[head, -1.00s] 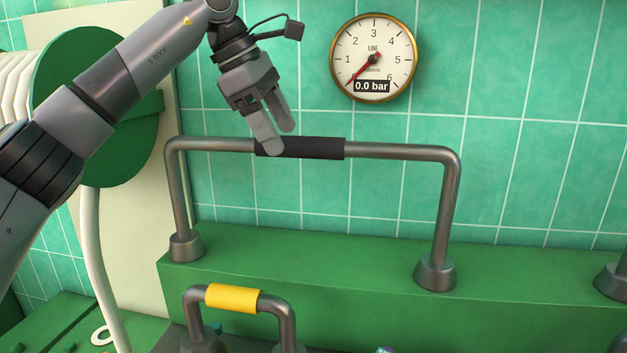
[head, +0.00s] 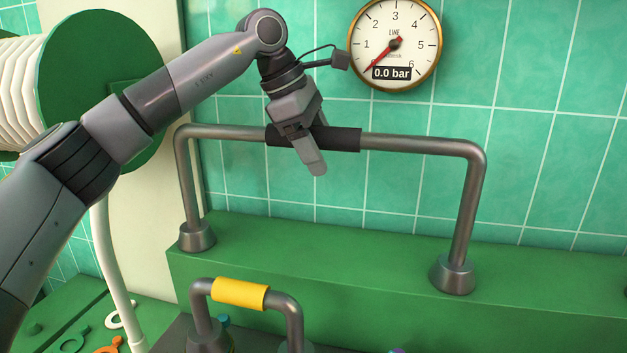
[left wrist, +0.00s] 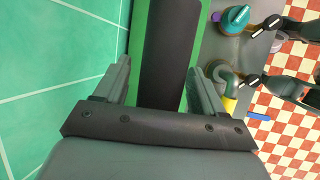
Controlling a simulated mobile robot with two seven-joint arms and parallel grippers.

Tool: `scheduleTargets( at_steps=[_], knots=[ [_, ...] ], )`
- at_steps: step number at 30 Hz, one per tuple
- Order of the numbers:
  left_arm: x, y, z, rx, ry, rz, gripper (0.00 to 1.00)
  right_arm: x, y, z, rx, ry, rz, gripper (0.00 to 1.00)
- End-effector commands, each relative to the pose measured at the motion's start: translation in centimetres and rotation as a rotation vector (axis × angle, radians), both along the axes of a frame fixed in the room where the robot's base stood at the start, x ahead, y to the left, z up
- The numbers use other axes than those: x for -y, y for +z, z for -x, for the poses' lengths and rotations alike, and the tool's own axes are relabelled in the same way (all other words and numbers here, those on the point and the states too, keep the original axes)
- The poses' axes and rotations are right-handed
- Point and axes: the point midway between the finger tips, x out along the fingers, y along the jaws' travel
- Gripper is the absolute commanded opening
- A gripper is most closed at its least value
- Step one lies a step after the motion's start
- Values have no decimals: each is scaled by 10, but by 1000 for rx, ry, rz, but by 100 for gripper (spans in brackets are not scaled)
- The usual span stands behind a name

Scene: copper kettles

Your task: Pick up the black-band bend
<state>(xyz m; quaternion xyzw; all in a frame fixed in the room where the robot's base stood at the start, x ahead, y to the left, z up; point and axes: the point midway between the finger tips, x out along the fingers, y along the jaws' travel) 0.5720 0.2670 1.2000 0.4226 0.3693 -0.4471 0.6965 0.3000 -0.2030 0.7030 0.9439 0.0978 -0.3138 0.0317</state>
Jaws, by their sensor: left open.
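The black-band bend is a large grey metal pipe arch (head: 420,146) standing on a green ledge, with a black sleeve (head: 343,139) around its top bar. My left gripper (head: 311,155) is at the left part of that sleeve, pointing down, with one finger in front of the bar. In the left wrist view the black sleeve (left wrist: 170,45) runs between the two spread fingers of my left gripper (left wrist: 158,72). A gap shows between sleeve and right finger; contact at the left finger is unclear. My right gripper is not seen.
A smaller bend with a yellow band (head: 240,294) stands in front, below the ledge (head: 330,270). A gauge (head: 394,44) hangs on the tiled wall close behind. A green reel (head: 100,70) is at left. Loose rings and an orange piece (head: 108,345) lie lower left.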

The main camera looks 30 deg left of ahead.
Motion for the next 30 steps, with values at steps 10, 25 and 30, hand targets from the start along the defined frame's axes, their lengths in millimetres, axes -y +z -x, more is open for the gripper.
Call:
scheduleTargets(
  at_steps=[10,25,30],
  knots=[
    [0,0,0,0,0,0,5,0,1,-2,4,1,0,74],
    [1,29,0,12,-2,5,0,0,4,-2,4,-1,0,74],
    [1,59,0,12,0,6,0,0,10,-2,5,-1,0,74]
  ],
)
